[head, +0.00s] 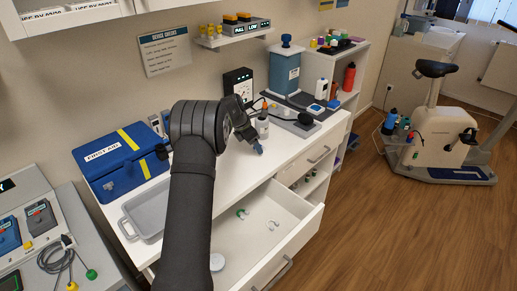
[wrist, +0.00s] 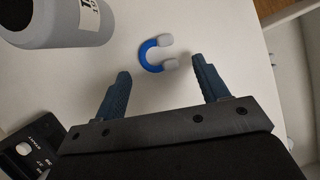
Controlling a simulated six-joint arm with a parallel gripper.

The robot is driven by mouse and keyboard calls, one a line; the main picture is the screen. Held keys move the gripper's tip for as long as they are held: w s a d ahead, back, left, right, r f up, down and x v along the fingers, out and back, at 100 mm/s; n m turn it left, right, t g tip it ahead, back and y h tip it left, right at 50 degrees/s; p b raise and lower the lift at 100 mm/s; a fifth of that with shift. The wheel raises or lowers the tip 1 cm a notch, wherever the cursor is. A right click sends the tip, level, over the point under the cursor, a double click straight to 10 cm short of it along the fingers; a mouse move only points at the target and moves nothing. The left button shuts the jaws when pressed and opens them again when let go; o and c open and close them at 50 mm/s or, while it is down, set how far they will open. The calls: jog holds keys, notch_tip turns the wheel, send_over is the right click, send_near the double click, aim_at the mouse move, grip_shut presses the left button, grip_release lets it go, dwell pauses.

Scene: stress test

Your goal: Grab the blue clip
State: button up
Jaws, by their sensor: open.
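The blue clip (wrist: 144,55) is a small U shape with pale grey tips. In the wrist view it lies on the white counter, its opening facing right. My gripper (wrist: 161,68) is open and empty, with its two dark blue fingers apart. The clip lies just beyond the fingertips, roughly in line with the gap between them. In the head view my gripper (head: 257,147) is over the counter near its front edge. I cannot make out the clip there; the gripper may hide it.
A bottle (wrist: 62,22) stands close left of the clip. A dark switch device (wrist: 28,152) is at lower left. An open drawer (head: 285,213) with small clips is below the counter. A blue first aid box (head: 112,168) and grey tray (head: 150,225) stand left.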

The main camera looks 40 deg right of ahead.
jog(key=shift+d+f, duration=0.2)
jog(key=shift+f, duration=0.25)
jog(key=c, duration=1)
jog(key=shift+r, duration=0.1)
jog(key=shift+c, duration=0.2)
